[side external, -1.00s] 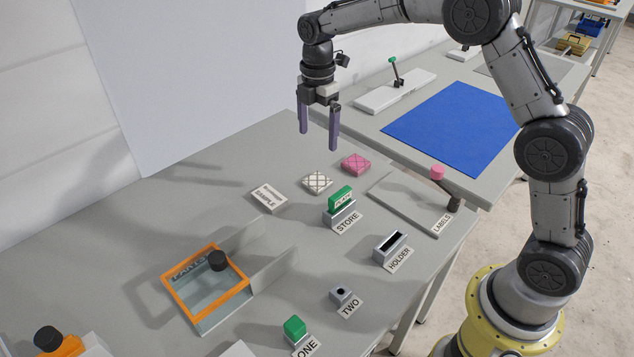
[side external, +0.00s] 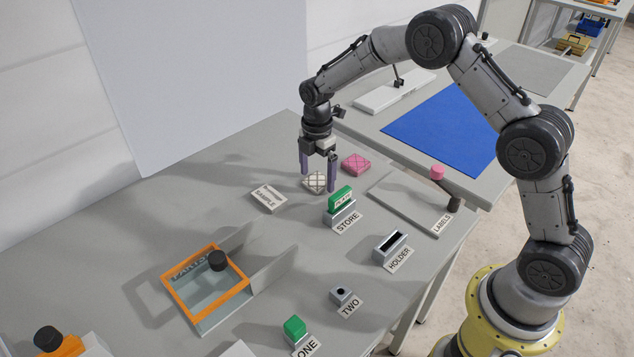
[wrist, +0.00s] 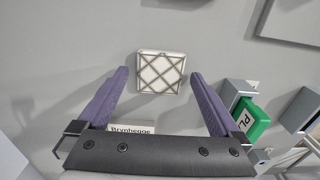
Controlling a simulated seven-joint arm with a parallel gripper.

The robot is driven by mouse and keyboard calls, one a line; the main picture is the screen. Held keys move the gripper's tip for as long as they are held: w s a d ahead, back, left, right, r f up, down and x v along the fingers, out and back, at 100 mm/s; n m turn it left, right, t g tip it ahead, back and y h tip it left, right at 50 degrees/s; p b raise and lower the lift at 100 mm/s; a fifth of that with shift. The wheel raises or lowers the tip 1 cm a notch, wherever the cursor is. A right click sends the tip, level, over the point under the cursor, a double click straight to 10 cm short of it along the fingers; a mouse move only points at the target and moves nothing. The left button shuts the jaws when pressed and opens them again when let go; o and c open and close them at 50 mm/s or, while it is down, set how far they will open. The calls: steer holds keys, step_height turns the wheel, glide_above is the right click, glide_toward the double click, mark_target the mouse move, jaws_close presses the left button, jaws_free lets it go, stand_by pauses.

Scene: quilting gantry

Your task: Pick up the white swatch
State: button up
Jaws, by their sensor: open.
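The white swatch (side external: 315,182) is a small square pad with a dark crossed-line pattern, lying flat on the grey table. It also shows in the wrist view (wrist: 160,72), at the upper middle, just beyond the fingertips and between their lines. My gripper (side external: 317,181) is open and points down over the swatch, with one purple finger on each side of it. In the wrist view my gripper (wrist: 159,73) has nothing between its fingers. Whether the fingertips are level with the swatch or a little above it, I cannot tell.
A pink swatch (side external: 356,164) lies close behind on the right. An orange-rimmed PARTS box (side external: 243,290) is farther front left.

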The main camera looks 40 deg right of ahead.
steer(key=shift+f, duration=0.3)
steer(key=c, duration=1.2)
steer(key=shift+r, duration=0.1)
steer(key=shift+c, duration=0.2)
